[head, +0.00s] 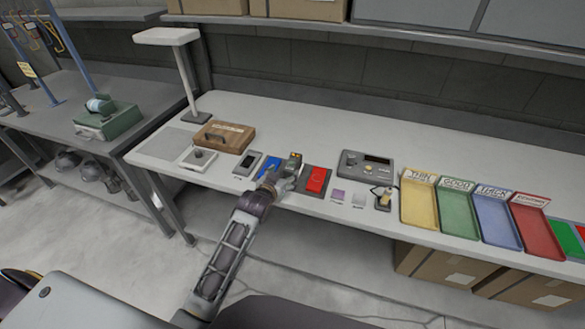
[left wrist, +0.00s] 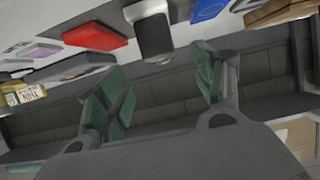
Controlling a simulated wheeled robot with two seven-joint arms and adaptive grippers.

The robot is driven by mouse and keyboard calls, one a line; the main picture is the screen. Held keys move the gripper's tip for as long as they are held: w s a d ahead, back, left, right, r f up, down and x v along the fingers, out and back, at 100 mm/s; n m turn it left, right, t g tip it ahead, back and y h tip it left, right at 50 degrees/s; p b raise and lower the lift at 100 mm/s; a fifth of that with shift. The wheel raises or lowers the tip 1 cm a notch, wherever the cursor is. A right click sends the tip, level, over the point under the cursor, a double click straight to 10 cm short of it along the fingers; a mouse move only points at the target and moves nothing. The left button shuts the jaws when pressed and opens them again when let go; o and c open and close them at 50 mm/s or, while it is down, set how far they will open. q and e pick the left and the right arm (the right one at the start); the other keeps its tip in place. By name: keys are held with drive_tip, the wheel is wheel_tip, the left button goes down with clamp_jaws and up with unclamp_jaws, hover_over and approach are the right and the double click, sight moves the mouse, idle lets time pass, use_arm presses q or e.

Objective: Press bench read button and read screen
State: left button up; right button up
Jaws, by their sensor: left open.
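A grey bench instrument (head: 351,172) with a dark screen (head: 377,160) and small controls stands at the middle of the bench; no reading is legible and I cannot tell which control is the read button. My left gripper (head: 287,176) is open and empty at the bench's front edge, between the blue mat (head: 268,166) and the red block (head: 317,180). A small dark device (head: 295,158) stands just beyond it. In the left wrist view, the open green-padded fingers (left wrist: 163,90) are apart, and a dark block (left wrist: 152,32) shows ahead of them. My right gripper is not in view.
A probe on a small stand (head: 383,198) is right of the instrument, then yellow (head: 419,202), green, blue and red trays. A wooden case (head: 224,137) and a dark flat device (head: 247,164) lie to the left. The bench behind is clear.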

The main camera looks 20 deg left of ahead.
use_arm(q)
clamp_jaws()
idle(0.5)
idle(1.2)
